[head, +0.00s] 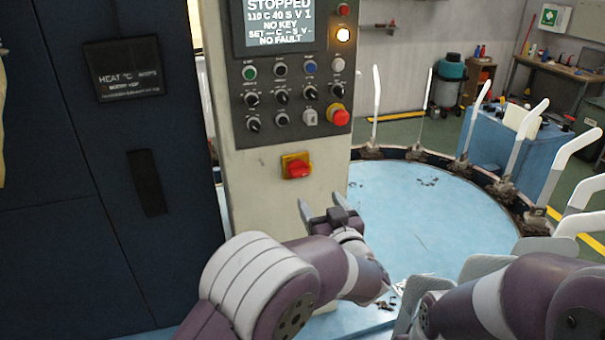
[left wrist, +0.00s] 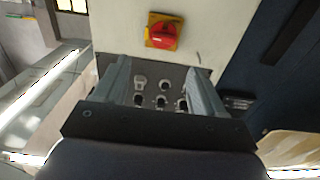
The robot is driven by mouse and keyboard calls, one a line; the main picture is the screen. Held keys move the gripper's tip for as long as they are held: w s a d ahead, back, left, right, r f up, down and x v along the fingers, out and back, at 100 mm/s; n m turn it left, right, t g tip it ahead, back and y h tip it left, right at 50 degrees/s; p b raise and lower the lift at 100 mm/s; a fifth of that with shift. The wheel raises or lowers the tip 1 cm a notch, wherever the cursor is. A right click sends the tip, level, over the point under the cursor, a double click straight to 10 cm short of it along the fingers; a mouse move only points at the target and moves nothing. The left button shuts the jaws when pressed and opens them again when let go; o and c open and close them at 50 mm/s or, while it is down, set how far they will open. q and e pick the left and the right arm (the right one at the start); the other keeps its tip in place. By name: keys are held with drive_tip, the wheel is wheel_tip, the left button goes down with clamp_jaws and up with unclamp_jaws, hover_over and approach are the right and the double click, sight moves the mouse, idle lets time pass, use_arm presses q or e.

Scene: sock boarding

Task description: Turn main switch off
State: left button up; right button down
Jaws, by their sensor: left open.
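The main switch (head: 298,168) is a red rotary knob on a yellow plate, on the pale column below the control panel. It also shows in the left wrist view (left wrist: 162,33), near the top. The knob's setting is too small to tell. My left gripper (head: 322,203) is open and empty, below and slightly right of the switch, apart from it. In the left wrist view its two fingers (left wrist: 160,88) are spread, with the switch beyond and above them.
The control panel (head: 292,95) has several knobs, a red mushroom button (head: 340,117) and a screen (head: 279,20) reading "STOPPED". A dark cabinet (head: 110,230) stands to the left. A round blue table (head: 410,215) ringed with upright white boards lies to the right.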

sight(301, 176)
use_arm(q)
drive_tip(key=p+x, duration=0.1)
drive_tip(key=x, duration=0.2)
drive_tip(key=p+x, duration=0.1)
drive_tip(key=x, duration=0.3)
drive_tip(key=a+p+x, duration=0.1)
drive_tip(key=x, duration=0.2)
drive_tip(key=shift+w+a, duration=0.1)
drive_tip(key=shift+w+d, duration=0.3)
drive_tip(key=shift+a+f, duration=0.1)
drive_tip(key=shift+a, duration=0.1)
drive_tip(key=c, duration=0.5)
drive_tip(key=shift+w, duration=0.1)
drive_tip(key=c, duration=0.6)
